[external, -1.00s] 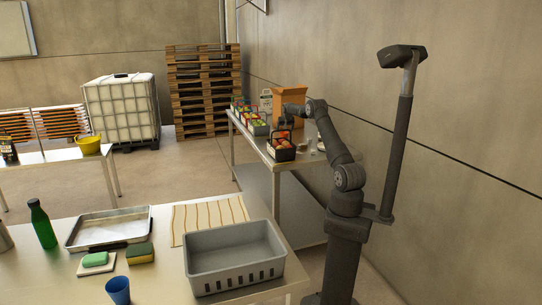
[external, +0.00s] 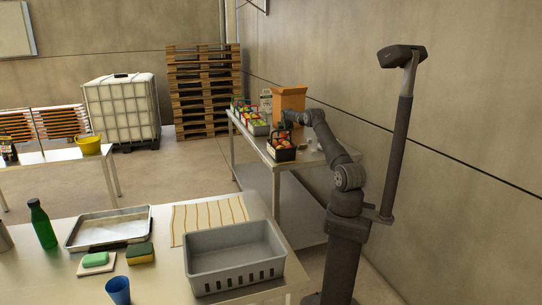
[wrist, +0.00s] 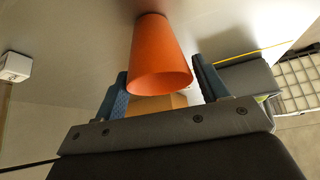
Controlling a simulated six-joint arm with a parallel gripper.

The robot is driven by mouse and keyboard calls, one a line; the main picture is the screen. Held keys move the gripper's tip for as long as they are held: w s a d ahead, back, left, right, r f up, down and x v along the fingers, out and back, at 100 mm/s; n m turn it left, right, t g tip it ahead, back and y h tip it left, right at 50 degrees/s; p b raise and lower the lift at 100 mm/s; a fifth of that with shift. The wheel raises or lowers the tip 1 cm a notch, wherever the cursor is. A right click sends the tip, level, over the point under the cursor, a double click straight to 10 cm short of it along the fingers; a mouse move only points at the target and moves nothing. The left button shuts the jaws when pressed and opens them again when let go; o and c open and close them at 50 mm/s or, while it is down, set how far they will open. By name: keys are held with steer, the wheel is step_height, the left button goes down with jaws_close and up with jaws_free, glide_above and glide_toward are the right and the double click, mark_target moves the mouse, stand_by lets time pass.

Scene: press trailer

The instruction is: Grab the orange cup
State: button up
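The orange cup (wrist: 160,55) shows in the wrist view, its open rim facing the camera and its narrower end pointing away over a grey surface. My gripper (wrist: 161,75) has one blue-grey finger on each side of the cup. The fingers stand apart with the rim end between their tips; whether they touch it is unclear. In the external view my gripper (external: 288,118) is low over the far metal table (external: 240,142), in front of a large orange-brown box (external: 288,98). The cup cannot be made out there.
A dark basket with red and orange items (external: 281,150) stands close to my gripper, with several more baskets beyond. The wall runs along the table's right side. A grey bin (external: 233,257) stands on the near table.

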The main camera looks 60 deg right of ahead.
steer(key=c, duration=0.6)
steer(key=shift+o, duration=0.2)
steer(key=shift+r, duration=0.1)
